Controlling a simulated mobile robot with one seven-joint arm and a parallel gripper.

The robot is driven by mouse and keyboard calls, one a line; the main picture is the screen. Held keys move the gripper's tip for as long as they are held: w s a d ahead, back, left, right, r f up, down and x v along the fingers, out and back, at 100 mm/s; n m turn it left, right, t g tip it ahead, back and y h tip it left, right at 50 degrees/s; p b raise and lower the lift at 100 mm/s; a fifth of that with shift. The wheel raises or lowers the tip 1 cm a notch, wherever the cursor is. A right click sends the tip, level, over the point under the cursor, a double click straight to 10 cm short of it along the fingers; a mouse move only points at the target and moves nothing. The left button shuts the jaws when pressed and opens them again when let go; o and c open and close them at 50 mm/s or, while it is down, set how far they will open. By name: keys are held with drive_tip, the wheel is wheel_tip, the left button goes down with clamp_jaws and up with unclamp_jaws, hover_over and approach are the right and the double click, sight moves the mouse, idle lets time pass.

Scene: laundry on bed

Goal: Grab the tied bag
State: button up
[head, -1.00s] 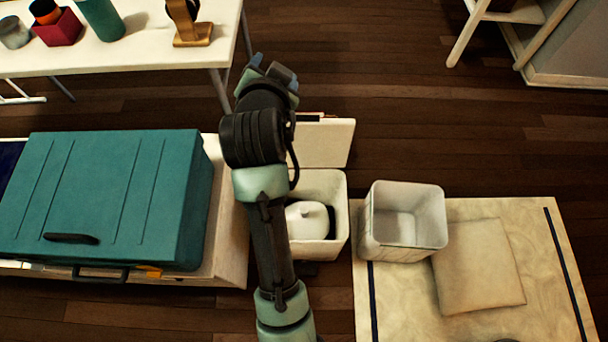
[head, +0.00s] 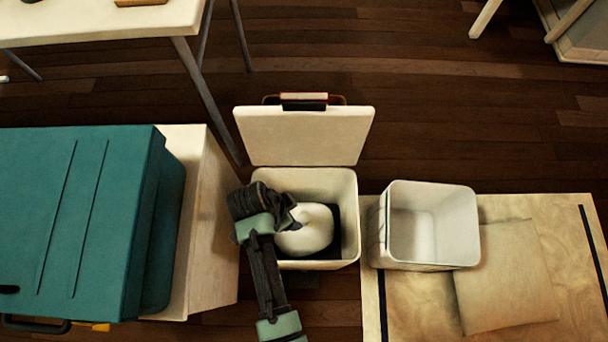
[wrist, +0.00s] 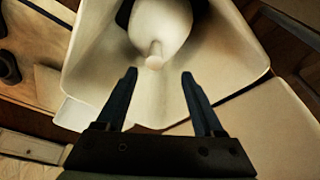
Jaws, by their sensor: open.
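The tied bag (head: 306,229) is white and rounded and sits inside an open cream bin (head: 347,205). In the wrist view the bag (wrist: 161,22) shows its knotted neck pointing toward my gripper (wrist: 160,78). My gripper is open and empty, with its two dark fingers apart and the bag's neck just beyond and between the fingertips. The fingers do not touch the bag in the wrist view. In the head view my arm reaches over the bin's left side and hides part of the bag; the fingertips are hard to make out there.
The bin's lid (head: 304,136) stands open behind it. A white empty basket (head: 428,263) stands to the right on a pale mat or low surface (head: 420,310), beside a beige cushion (head: 505,275). A teal case (head: 90,220) lies at left. A white table (head: 100,28) is at upper left.

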sight(304, 219)
drive_tip(key=b+x, duration=0.3)
drive_tip(key=x, duration=0.4)
drive_tip(key=shift+s+b, duration=0.2)
drive_tip(key=shift+b, duration=0.2)
drive_tip(key=b+x, duration=0.1)
drive_tip(key=x, duration=0.1)
drive_tip(key=b+x, duration=0.3)
drive_tip(key=shift+d+f, duration=0.25)
drive_tip(key=shift+d, duration=0.15)
drive_tip(key=shift+r, duration=0.1)
clamp_jaws()
idle(0.4)
